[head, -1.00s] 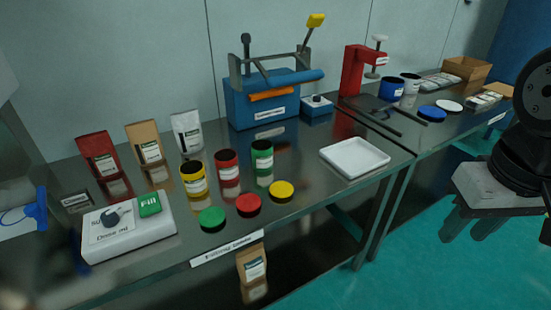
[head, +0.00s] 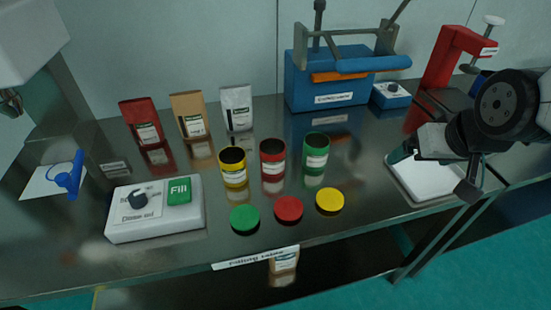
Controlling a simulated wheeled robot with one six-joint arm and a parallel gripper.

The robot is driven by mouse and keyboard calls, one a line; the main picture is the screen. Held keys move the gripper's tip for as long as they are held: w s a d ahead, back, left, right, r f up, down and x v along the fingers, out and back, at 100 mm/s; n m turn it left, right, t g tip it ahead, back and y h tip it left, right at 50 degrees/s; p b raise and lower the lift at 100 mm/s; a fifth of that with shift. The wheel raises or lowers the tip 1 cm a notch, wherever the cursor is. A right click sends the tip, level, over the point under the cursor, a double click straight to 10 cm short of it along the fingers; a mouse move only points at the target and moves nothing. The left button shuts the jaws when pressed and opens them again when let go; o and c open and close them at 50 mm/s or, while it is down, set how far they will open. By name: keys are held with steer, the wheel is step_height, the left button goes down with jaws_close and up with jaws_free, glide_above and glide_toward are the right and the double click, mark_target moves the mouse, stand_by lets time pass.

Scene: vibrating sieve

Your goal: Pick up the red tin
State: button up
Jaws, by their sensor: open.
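The red tin (head: 273,160) stands upright and open-topped on the steel table, between a yellow tin (head: 233,168) on its left and a green tin (head: 316,150) on its right. All three have white labels. A red lid (head: 288,209) lies on the table in front of the red tin. My gripper (head: 436,171) is at the right, above the white tray, with its fingers spread apart and nothing between them. It is well to the right of the red tin and apart from it.
A green lid (head: 245,219) and a yellow lid (head: 330,201) lie near the front edge. A white fill box (head: 155,222) stands at left. Several pouches (head: 190,115) and a blue machine (head: 330,80) stand behind. The white tray (head: 440,189) lies beneath my gripper.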

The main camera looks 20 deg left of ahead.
steer(key=w+a+f+n+t+y, duration=0.1)
steer(key=w+a+f, duration=0.2)
steer(key=a, duration=0.5)
steer(key=w+a+f+n+t+y, duration=0.2)
steer(key=w+a+f, duration=0.15)
steer(key=a, duration=0.35)
steer(key=n+t+y, duration=0.1)
steer(key=n+y, duration=0.1)
steer(key=y, duration=0.1)
glide_toward(268, 146)
steer(key=shift+s+d+f, duration=0.2)
steer(key=shift+s+d, duration=0.3)
steer(key=shift+d, duration=0.2)
steer(key=shift+a+f+y, duration=0.15)
steer(key=shift+a+y, duration=0.2)
steer(key=shift+y, duration=0.05)
steer(key=shift+t, duration=0.3)
steer(key=x, duration=0.7)
steer(key=shift+w, duration=0.3)
steer(key=c, duration=1.1)
